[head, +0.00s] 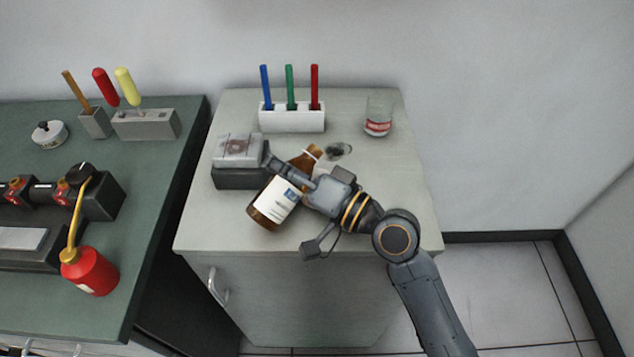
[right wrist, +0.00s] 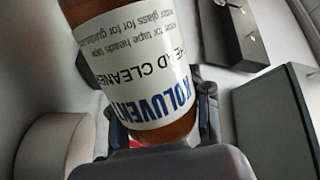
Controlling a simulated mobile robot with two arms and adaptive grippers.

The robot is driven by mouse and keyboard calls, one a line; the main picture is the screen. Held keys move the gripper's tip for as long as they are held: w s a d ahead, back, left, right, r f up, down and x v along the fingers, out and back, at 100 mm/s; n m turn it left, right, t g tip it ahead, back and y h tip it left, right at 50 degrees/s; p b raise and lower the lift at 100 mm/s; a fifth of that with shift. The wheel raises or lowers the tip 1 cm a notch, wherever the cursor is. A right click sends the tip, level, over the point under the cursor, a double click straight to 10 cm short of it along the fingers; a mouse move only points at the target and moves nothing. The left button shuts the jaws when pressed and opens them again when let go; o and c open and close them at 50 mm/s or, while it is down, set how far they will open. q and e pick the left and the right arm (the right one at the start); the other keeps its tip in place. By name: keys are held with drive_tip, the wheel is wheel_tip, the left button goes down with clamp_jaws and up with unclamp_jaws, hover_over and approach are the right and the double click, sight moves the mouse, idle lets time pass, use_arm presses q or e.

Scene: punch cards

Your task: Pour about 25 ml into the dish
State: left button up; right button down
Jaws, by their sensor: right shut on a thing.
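A brown bottle (head: 270,215) with a white label is held in my right gripper (head: 290,178), above the grey cabinet top. The bottle is tilted, its neck towards the upper right, near the small dish. I cannot tell whether liquid is flowing. In the right wrist view the bottle (right wrist: 135,60) fills the middle, its label reading "HEAD CLEANER". My left gripper is not in view.
A glass jar with a red label (head: 378,118) stands at the back right. A white holder (head: 292,118) with blue, green and red pens is at the back. A dark box with a grey top (head: 238,177) is left of the bottle. A green bench (head: 150,200) stands left.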

drive_tip(key=m, duration=0.3)
drive_tip(key=shift+s+a+t+p, duration=0.1)
drive_tip(key=shift+t+p, duration=0.2)
drive_tip(key=shift+p, duration=0.05)
drive_tip(key=shift+f+m, duration=0.15)
drive_tip(key=shift+m, duration=0.35)
drive_tip(key=shift+r+m+t+p, duration=0.45)
drive_tip(key=shift+m+p, duration=0.1)
drive_tip(key=shift+m, duration=0.25)
drive_tip(key=shift+s+a+f, duration=0.1)
drive_tip(key=shift+a, duration=0.05)
drive_tip(key=shift+s+a, duration=0.6)
drive_tip(key=shift+s, duration=0.05)
drive_tip(key=shift+s+a, duration=0.1)
idle(0.6)
